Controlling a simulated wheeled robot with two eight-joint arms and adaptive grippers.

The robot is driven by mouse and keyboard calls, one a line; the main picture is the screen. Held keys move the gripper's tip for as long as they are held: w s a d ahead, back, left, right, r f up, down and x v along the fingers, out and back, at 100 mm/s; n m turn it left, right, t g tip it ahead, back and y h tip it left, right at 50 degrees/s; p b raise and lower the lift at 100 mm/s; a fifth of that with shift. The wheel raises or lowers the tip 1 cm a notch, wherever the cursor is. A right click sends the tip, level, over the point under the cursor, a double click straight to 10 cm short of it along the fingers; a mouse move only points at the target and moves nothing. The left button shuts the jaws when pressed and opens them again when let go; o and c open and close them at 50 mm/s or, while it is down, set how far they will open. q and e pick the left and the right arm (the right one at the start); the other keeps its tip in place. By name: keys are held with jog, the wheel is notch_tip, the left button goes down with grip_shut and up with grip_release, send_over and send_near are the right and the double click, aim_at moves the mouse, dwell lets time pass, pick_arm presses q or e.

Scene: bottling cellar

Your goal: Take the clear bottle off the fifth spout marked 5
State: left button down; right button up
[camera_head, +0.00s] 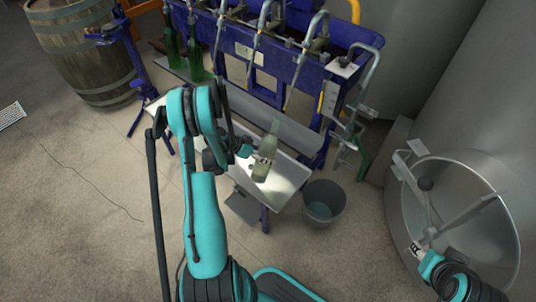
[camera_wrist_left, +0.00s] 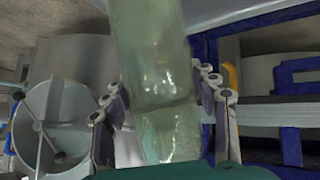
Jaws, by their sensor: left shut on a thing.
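A pale clear bottle (camera_head: 268,146) is held in my left gripper (camera_head: 262,161), over the pale front shelf of the blue filling machine. The bottle is slightly tilted, its neck up. In the left wrist view the bottle (camera_wrist_left: 158,70) fills the middle, between the two jointed fingers (camera_wrist_left: 160,95), which press on its sides. It is apart from the metal spouts (camera_head: 303,62); I cannot read a 5 on any spout. My right gripper (camera_head: 420,250) is at the lower right, in front of the steel tank; its fingers are too small to read.
Dark green bottles (camera_head: 194,62) stand at the machine's left end. A grey bucket (camera_head: 323,203) stands on the floor beside the shelf (camera_head: 292,172). A wooden barrel (camera_head: 85,55) is at the upper left. A large steel tank (camera_head: 465,225) stands at right. The floor at left is mostly clear.

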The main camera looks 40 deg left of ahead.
aim_at(259, 164)
pick_arm(q)
jog(key=shift+s+a+r, duration=0.1)
jog(key=shift+s+r, duration=0.1)
jog(key=shift+s, duration=0.5)
jog(key=shift+s+d+r, duration=0.1)
jog(key=shift+s+r, duration=0.15)
jog(key=shift+s, duration=0.5)
jog(key=shift+s+a+r, duration=0.1)
jog(key=shift+s+r, duration=0.1)
jog(key=shift+s, duration=0.5)
